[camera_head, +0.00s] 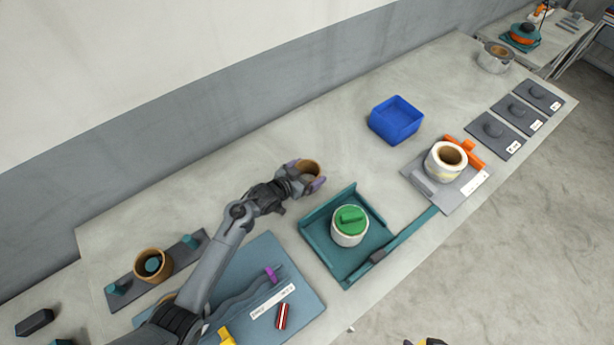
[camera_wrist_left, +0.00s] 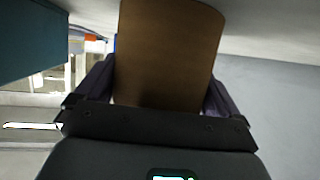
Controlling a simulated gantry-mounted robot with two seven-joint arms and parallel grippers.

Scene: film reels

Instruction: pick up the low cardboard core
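A brown cardboard core (camera_head: 309,167) is between the purple-tipped fingers of my left gripper (camera_head: 306,182), above or on the bare table behind the teal tray. In the left wrist view the core (camera_wrist_left: 168,55) fills the space between the two fingers (camera_wrist_left: 160,92), which press on its sides. Whether its base touches the table is hard to tell. A second cardboard core (camera_head: 153,265) stands around a teal peg on a dark grey plate at the left.
A teal tray (camera_head: 311,228) holds a white roll with a green top (camera_head: 349,226). A blue bin (camera_head: 396,120) stands behind it. A grey plate with a white roll (camera_head: 446,161) and an orange piece is at the right. A blue mat (camera_head: 305,300) lies in front. Table behind my gripper is clear.

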